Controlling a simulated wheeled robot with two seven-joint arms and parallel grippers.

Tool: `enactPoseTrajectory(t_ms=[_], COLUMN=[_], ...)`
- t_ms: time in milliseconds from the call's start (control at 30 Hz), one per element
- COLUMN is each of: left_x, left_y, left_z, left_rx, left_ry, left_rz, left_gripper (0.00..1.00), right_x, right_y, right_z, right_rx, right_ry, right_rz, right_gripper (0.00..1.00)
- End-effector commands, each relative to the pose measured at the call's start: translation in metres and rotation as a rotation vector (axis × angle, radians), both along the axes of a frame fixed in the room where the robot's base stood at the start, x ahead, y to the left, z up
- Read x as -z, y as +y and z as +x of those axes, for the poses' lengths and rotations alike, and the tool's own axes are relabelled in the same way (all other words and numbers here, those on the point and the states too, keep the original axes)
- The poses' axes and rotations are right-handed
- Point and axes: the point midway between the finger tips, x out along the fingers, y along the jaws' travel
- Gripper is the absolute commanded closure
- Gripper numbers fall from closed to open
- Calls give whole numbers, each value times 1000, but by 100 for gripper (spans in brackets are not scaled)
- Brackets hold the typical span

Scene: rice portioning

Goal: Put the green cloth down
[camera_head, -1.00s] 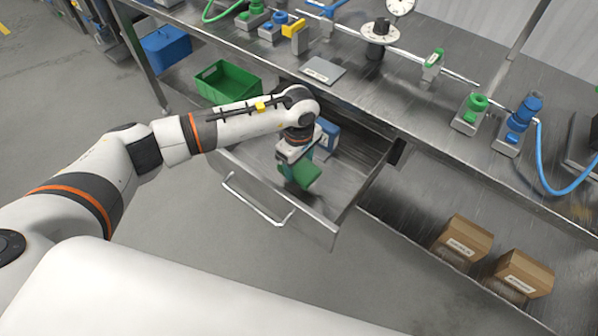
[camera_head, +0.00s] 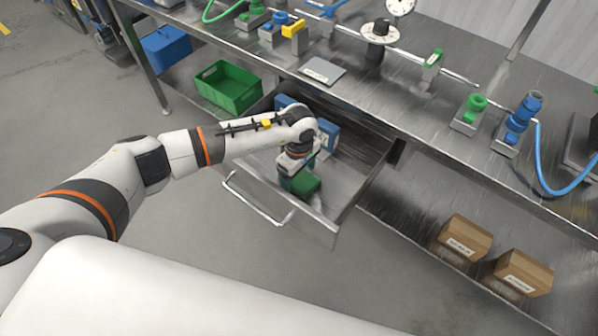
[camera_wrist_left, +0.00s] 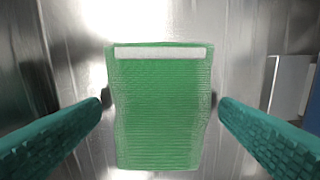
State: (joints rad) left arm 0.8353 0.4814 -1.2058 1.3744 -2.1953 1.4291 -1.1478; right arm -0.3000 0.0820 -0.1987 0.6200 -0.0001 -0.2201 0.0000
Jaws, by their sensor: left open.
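The green cloth (camera_wrist_left: 158,110) lies flat on the metal drawer floor in the left wrist view, with a pale strip along its top edge. In the head view the green cloth (camera_head: 306,184) shows just beyond my left gripper (camera_head: 288,186), inside the pulled-out drawer (camera_head: 345,185). My left gripper (camera_wrist_left: 160,103) is open, with one teal finger on each side of the cloth and a gap between each finger and the cloth. My right gripper is in neither view.
Blue items (camera_head: 328,132) lie at the back of the drawer. The drawer's handle (camera_head: 255,203) and front wall stand at the near side. A green crate (camera_head: 228,88) is to the left. The bench top (camera_head: 400,100) overhangs the drawer's back. Cardboard boxes (camera_head: 465,238) stand on the lower shelf at right.

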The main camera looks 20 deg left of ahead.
Motion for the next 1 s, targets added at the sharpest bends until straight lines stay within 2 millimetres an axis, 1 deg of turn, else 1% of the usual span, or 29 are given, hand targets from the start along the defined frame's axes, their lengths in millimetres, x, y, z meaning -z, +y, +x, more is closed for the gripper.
enactPoseTrajectory(t_ms=[67,167,333,400,500,600,700,800,1000], left_x=[1,-13,-48,-65,-85,-100,-111,-116,-117], left_y=[0,0,-7,-7,-7,-7,-7,-7,-7], left_z=[0,1,6,6,6,5,5,5,4], left_rx=[-1,2,3,2,0,1,0,0,0], left_ry=[0,-5,-7,-6,-5,-4,-2,-1,1], left_rz=[-1,-2,-1,0,-1,-1,-1,0,-1], left_gripper=[15,15,15,15,15,15,15,15,15], right_x=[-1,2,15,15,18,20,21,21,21], right_y=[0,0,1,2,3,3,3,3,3], right_z=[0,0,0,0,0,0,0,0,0], right_rx=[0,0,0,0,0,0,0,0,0], right_ry=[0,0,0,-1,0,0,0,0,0], right_rz=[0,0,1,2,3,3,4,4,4], right_gripper=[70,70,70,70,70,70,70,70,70])
